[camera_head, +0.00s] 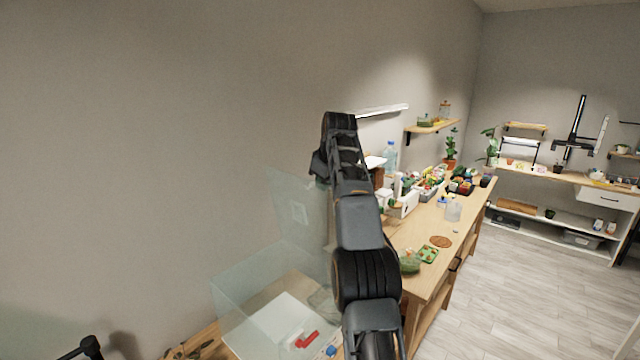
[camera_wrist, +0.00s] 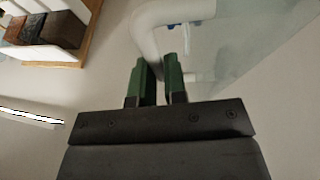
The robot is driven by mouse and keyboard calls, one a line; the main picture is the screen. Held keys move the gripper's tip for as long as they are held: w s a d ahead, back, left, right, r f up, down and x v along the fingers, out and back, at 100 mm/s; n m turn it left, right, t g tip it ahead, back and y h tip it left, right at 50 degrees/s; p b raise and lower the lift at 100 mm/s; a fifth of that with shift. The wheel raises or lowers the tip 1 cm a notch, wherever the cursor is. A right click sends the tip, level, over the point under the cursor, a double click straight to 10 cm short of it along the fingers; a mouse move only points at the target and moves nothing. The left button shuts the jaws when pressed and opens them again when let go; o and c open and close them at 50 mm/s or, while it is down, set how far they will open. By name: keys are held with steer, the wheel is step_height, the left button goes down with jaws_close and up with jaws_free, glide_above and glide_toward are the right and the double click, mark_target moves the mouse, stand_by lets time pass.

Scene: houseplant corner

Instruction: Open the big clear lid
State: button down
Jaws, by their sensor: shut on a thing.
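The big clear lid (camera_head: 283,195) stands raised and steeply tilted above the back of a clear box (camera_head: 235,300) in the head view. In the wrist view the clear pane (camera_wrist: 235,45) fills the upper right. A thick white curved handle (camera_wrist: 150,35) shows at my fingertips. My gripper (camera_wrist: 160,80) has green fingers close together, shut on the handle; the exact contact is partly hidden by the fingers. In the head view my arm hides most of the gripper and the lid's right edge.
A red item (camera_head: 307,340) and other small things lie in or behind the clear box. A wooden workbench (camera_head: 425,270) with pots, a bottle (camera_head: 390,156) and several small items runs to the right. A wall shelf (camera_head: 432,127) hangs above it. The floor at right is clear.

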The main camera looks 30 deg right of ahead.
steer(key=shift+w+d+f, duration=0.1)
steer(key=shift+f, duration=0.4)
steer(key=c, duration=1.2)
jaws_free()
steer(key=shift+o, duration=0.2)
steer(key=shift+d+r, duration=0.1)
